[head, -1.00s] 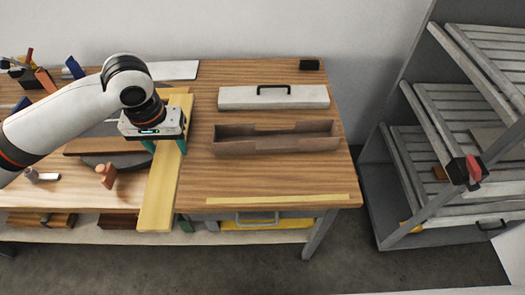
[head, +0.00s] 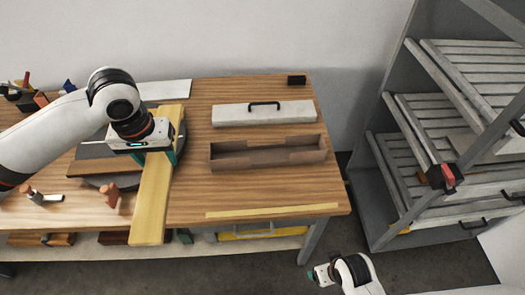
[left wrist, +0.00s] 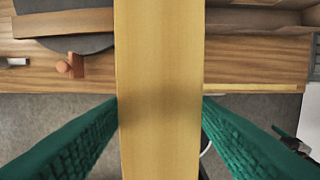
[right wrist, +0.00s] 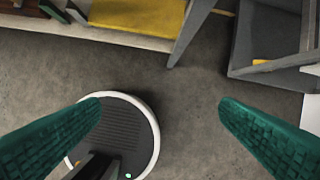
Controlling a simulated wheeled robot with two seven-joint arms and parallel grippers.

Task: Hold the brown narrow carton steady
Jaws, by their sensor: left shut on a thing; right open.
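The brown narrow carton (head: 268,160) is a long, open-topped box lying on the wooden table, right of my left arm. A corner of it shows at the upper right of the left wrist view (left wrist: 255,17). My left gripper (head: 156,157) is shut on a long yellow wooden plank (head: 150,205), left of the carton and apart from it. In the left wrist view the plank runs between the green fingers. My right gripper (right wrist: 160,112) is open and empty over the floor, in front of the table's right end and well away from the carton.
A grey lid-like piece with a black handle (head: 232,115) lies behind the carton. A thin yellow strip (head: 272,211) lies near the table's front edge. A round dark disc (head: 88,168) is left of the plank. A slatted grey rack (head: 382,205) stands at the right.

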